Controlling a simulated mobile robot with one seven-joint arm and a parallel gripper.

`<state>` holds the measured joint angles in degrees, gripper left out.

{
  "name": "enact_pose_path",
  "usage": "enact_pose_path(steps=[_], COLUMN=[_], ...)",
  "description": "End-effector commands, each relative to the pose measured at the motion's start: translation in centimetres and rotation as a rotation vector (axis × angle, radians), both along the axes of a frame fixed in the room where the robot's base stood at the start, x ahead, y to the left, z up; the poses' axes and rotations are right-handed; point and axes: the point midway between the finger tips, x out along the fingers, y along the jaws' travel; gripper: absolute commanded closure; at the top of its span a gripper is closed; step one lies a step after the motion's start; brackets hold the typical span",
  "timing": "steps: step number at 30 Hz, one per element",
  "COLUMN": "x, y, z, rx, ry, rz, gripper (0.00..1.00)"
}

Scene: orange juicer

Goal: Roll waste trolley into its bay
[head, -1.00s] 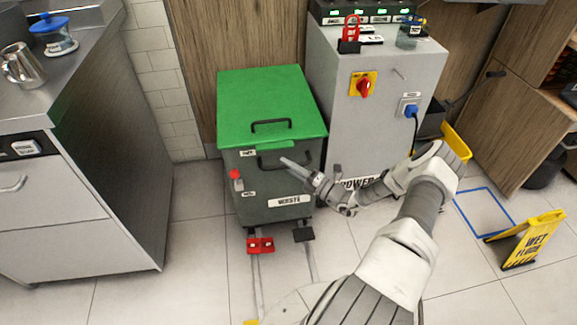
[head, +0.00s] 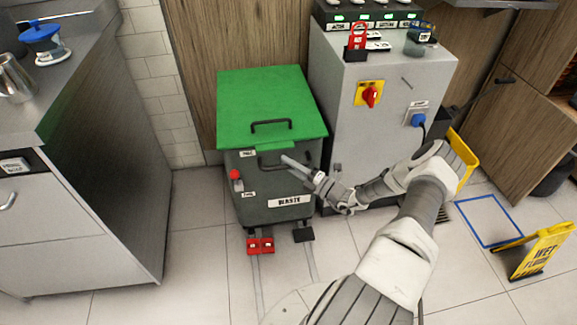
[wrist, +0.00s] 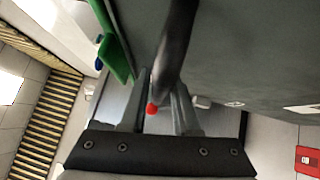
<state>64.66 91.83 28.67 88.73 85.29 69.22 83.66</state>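The waste trolley (head: 245,185) is a dark grey bin with a green lid (head: 265,98). It stands upright on two floor rails, close to the wood panel and left of the grey power cabinet. My gripper (head: 287,160) is at the trolley's front handle (head: 270,163). In the wrist view the dark handle bar (wrist: 177,45) runs between the two fingers (wrist: 160,105), which appear closed on it. A red knob (head: 235,174) is on the trolley's left front. A red pedal (head: 260,246) and a black pedal (head: 303,235) sit low at its front.
The power cabinet (head: 340,125) is close on the trolley's right. A steel counter (head: 105,150) is at left, with clear floor between. A yellow wet-floor sign (head: 537,250) and a blue floor outline (head: 487,220) are at right.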

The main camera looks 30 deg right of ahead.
Motion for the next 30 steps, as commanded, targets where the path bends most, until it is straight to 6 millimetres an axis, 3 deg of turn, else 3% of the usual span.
enact_pose_path(steps=[1,3,16,20,30], x=[0.0,-0.1,-1.2,-3.2,-10.4], y=[0.1,0.1,-0.4,-1.5,-5.6], z=[0.0,-0.1,-0.2,-0.4,-1.6], rx=[0.000,0.000,0.000,0.000,0.001], ry=[0.000,0.001,0.004,0.004,0.003], rz=[0.002,0.003,0.005,0.004,0.003], gripper=[0.60,0.48,0.48,0.48,0.48])
